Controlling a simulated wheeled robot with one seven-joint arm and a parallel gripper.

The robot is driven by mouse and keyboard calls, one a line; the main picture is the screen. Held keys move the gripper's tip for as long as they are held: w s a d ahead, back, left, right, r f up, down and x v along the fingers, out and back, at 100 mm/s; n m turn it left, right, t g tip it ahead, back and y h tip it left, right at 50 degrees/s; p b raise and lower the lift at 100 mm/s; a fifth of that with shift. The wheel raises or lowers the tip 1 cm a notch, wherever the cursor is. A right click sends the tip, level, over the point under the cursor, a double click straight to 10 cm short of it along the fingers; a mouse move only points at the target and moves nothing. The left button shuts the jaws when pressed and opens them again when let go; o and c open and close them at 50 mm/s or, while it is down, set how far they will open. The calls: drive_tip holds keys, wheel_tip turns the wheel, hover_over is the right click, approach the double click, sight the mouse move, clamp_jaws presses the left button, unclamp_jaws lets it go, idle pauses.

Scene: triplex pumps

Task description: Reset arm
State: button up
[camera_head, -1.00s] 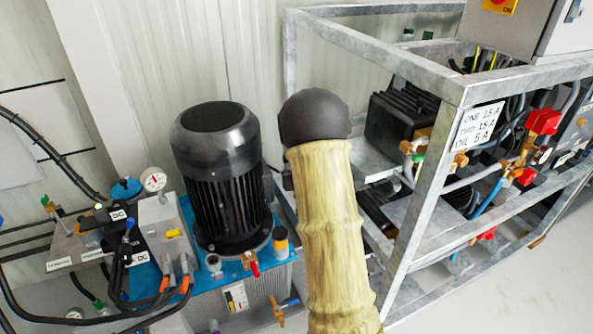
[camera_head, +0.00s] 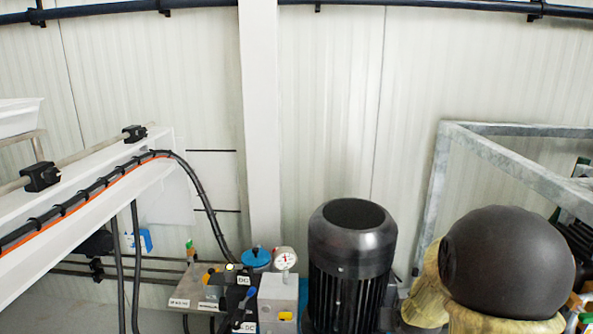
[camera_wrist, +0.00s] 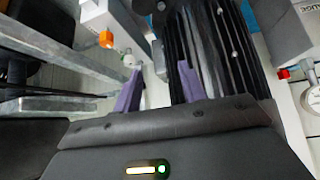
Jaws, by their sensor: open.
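My gripper (camera_wrist: 158,92) shows in the wrist view, with two purple fingers standing apart and nothing held between them. Beyond the fingers is the ribbed side of the black motor (camera_wrist: 228,50). In the head view my arm (camera_head: 508,262), with a dark round joint and a yellowish sleeve, fills the lower right; the gripper itself is not visible there. The black motor (camera_head: 350,265) stands left of my arm in that view.
A pressure gauge (camera_head: 285,258) and valve block (camera_head: 278,305) stand left of the motor. A grey metal frame (camera_head: 520,170) is behind my arm at right. A white beam with cables (camera_head: 85,205) runs along the left. The wall (camera_head: 310,120) is behind.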

drive_tip(key=s+a+r+n+g+y, duration=0.1)
drive_tip(key=s+a+g, duration=0.3)
drive_tip(key=s, duration=0.5)
drive_tip(key=s+a+n+g, duration=0.1)
drive_tip(key=s+a, duration=0.4)
drive_tip(key=s, duration=0.3)
drive_tip(key=w+p+v, duration=0.2)
drive_tip(key=p+v, duration=1)
drive_tip(key=w+d+r+p+v, duration=0.1)
drive_tip(key=w+p+v, duration=0.2)
drive_tip(key=p+v, duration=0.9)
drive_tip(key=w+r+p+v, duration=0.1)
drive_tip(key=w+p+v, duration=0.2)
drive_tip(key=p+v, duration=1)
drive_tip(key=shift+w+d+p, duration=0.15)
drive_tip(key=shift+d+p, duration=0.1)
drive_tip(key=shift+p, duration=0.35)
